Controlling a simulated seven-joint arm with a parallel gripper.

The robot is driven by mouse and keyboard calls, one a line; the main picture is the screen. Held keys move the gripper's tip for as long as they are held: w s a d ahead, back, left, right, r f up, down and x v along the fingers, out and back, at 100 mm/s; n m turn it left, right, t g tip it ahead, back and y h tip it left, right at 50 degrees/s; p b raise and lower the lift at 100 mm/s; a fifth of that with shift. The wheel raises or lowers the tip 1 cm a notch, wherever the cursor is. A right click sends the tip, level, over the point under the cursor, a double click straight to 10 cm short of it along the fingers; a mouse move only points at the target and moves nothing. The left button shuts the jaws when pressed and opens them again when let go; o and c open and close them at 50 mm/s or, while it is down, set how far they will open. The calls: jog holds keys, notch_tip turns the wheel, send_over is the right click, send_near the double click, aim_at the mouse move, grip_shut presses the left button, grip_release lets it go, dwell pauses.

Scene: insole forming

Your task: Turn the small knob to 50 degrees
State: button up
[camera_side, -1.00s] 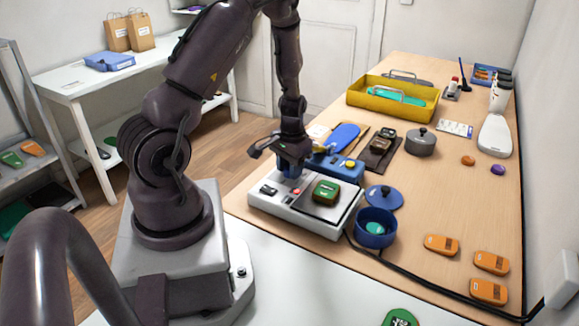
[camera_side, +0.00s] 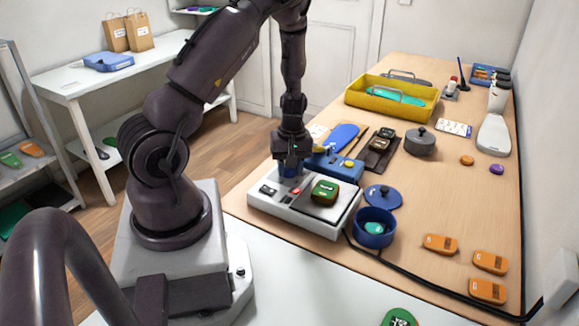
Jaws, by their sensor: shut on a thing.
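A white machine box (camera_side: 310,217) sits on the wooden table's near left side. It has a dark switch, a red button (camera_side: 296,191) and a plate carrying a green piece (camera_side: 324,191). My gripper (camera_side: 289,172) points down over the box's back left corner.
A blue box with a yellow button (camera_side: 349,163) stands just behind the white box. A blue pot (camera_side: 375,228) and its lid (camera_side: 384,196) are at the right. A black cable runs along the near edge. Bare table lies to the right, around several orange pieces (camera_side: 440,244).

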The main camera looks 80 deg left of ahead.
jog(key=shift+n, duration=1.6)
jog(key=o, duration=0.9)
jog(key=shift+r, duration=0.15)
jog(key=r, duration=1.2)
jog(key=shift+w+a+r, duration=0.1)
jog(key=shift+w+r, duration=0.25)
